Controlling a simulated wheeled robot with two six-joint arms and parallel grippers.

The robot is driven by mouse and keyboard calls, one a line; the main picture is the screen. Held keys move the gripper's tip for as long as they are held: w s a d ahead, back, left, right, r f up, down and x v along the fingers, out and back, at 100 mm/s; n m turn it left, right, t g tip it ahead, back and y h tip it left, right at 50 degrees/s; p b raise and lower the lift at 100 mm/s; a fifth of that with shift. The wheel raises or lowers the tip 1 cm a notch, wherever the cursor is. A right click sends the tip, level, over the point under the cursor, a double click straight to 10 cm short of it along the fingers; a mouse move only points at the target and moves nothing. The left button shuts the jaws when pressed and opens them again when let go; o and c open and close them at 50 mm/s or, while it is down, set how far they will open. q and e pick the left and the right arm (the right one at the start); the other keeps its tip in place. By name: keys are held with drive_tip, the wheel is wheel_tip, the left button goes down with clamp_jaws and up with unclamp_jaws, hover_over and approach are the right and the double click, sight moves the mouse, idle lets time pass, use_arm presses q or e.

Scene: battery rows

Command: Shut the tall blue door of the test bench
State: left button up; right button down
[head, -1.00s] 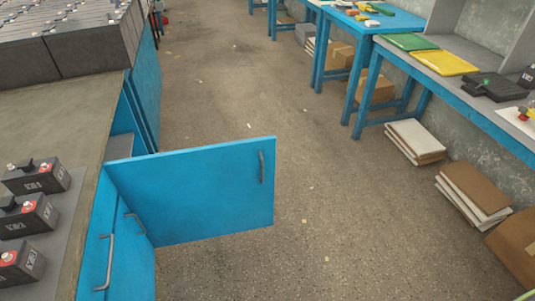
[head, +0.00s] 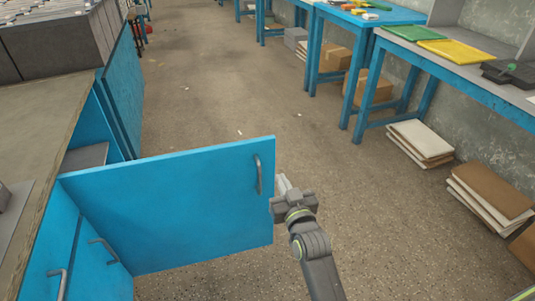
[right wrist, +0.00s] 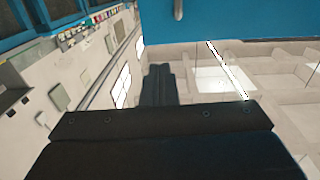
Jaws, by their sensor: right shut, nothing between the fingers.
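The blue door (head: 180,205) of the test bench (head: 45,140) stands open, swung out into the aisle, with a dark handle (head: 258,174) near its free edge. My right gripper (head: 283,186) is at the door's free edge, just right of the handle; I cannot tell if it touches the door. It is shut and empty. In the right wrist view the gripper (right wrist: 158,85) points ahead, with the blue door (right wrist: 230,22) across the top and part of its handle (right wrist: 178,8) showing. My left gripper is out of view.
Lower blue fronts with handles (head: 104,249) are beside the door's hinge side. Blue tables (head: 365,22) line the right wall, with stacked boards (head: 420,140) and cardboard boxes (head: 368,88) below. The aisle floor (head: 210,90) beyond the door is clear.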

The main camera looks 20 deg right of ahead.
sight(265, 145)
drive_tip(key=w+b, duration=0.3)
drive_tip(key=w, duration=0.9)
drive_tip(key=shift+f, duration=0.15)
drive_tip(key=shift+w+b, duration=0.4)
drive_tip(key=shift+w, duration=0.2)
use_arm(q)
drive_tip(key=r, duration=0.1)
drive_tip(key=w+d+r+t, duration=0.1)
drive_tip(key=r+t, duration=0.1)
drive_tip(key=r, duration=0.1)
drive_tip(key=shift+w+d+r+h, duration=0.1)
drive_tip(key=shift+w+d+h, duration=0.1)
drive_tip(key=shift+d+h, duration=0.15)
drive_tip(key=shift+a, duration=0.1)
